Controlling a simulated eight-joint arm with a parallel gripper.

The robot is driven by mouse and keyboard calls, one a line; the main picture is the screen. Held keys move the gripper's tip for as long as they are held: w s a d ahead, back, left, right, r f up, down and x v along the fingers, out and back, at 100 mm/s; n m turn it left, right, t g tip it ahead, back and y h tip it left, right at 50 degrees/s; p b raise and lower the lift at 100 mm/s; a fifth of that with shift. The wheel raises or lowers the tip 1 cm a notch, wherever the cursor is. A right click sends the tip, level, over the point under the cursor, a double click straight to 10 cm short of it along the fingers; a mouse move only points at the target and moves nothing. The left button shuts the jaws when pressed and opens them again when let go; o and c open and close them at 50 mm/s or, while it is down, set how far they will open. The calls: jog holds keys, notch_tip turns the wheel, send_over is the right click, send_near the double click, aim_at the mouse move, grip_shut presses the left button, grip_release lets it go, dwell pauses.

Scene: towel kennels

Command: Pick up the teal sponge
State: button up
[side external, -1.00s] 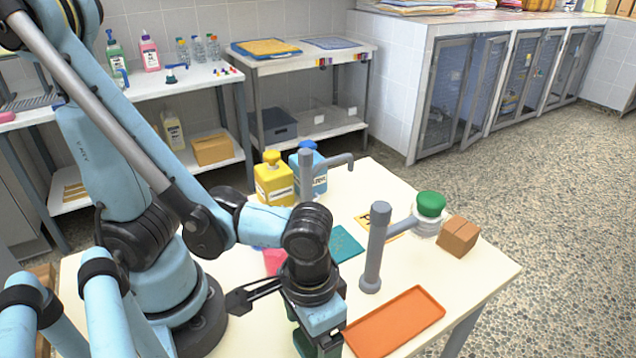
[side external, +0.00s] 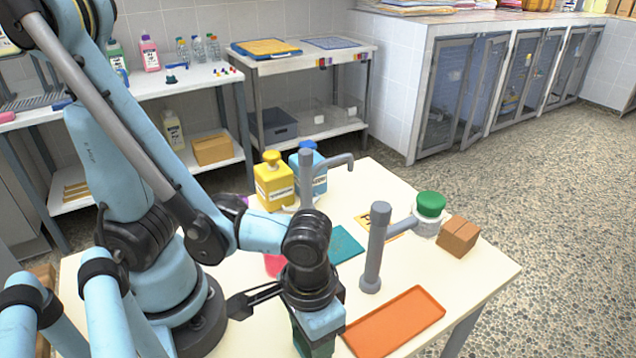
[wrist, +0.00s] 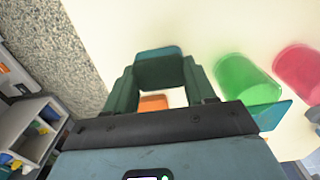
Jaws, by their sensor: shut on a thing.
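The teal sponge (wrist: 158,52) shows in the wrist view as a block between the tips of my gripper's two dark green fingers. My gripper (wrist: 160,72) is shut on it. In the side external view my gripper (side external: 315,343) points down near the front edge of the table, left of the orange tray. The sponge is hidden there behind my gripper and wrist. I cannot tell from these views whether the sponge touches the table.
An orange tray (side external: 394,322) lies to the right, with a grey tap-like post (side external: 374,255) behind it. A flat teal piece (side external: 345,244), a brown block (side external: 458,236) and a green-lidded jar (side external: 430,210) are farther back. Green (wrist: 246,80) and pink (wrist: 298,72) cups stand nearby.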

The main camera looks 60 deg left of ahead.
jog(key=shift+r, duration=0.15)
dwell(0.3)
jog(key=shift+r, duration=4.8)
